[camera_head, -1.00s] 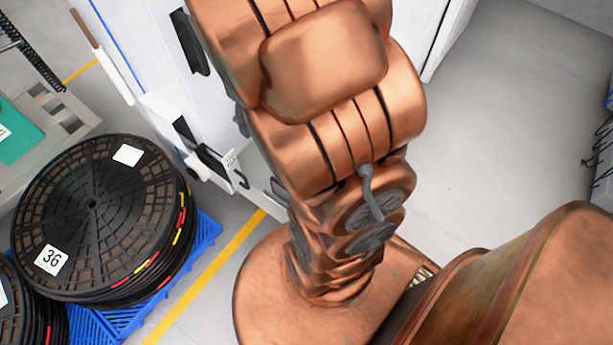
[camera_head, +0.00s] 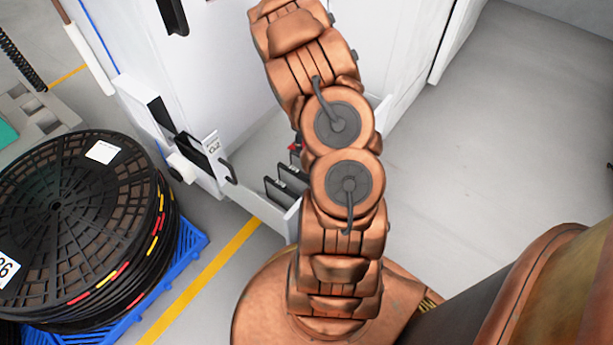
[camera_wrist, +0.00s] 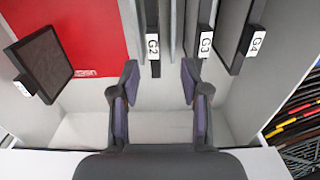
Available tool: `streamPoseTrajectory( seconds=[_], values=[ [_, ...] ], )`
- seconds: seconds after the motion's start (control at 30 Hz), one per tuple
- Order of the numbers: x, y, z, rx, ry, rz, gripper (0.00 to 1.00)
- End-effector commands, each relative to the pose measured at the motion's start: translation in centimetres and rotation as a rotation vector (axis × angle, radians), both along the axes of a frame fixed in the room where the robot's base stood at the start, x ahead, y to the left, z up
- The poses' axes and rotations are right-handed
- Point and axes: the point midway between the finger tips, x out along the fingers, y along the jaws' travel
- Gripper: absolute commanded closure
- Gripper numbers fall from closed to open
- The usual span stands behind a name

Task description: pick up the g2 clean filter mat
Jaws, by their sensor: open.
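The G2 mat (camera_wrist: 155,68) is a thin dark slab seen edge-on in the wrist view, with a white G2 tag. It stands upright in a pale compartment, among grey dividers. My gripper (camera_wrist: 160,82) is open and empty. Its two dark fingers with purple pads point toward the row of mats. The G2 mat lies between the fingers in the picture, nearer the left one; I cannot tell how far in front of them it is. In the head view my arm hides my gripper.
Mats tagged G3 (camera_wrist: 205,42) and G4 (camera_wrist: 254,42) stand to the right. A dark framed mat (camera_wrist: 42,62) leans at left by a red panel (camera_wrist: 95,30). In the head view, cable reels (camera_head: 75,215) sit on a blue pallet (camera_head: 190,240); grey floor is clear at right.

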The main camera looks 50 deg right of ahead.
Motion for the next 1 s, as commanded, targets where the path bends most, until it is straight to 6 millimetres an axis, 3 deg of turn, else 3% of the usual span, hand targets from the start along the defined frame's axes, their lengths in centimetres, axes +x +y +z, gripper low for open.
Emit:
streamPoseTrajectory(
  seconds=[0.73, 1.0],
  values=[
    [-0.2, -1.0, -8.1, -0.001, 0.000, 0.005, 0.54],
    [-0.1, -1.0, -9.1, -0.002, -0.002, 0.005, 0.54]
  ],
)
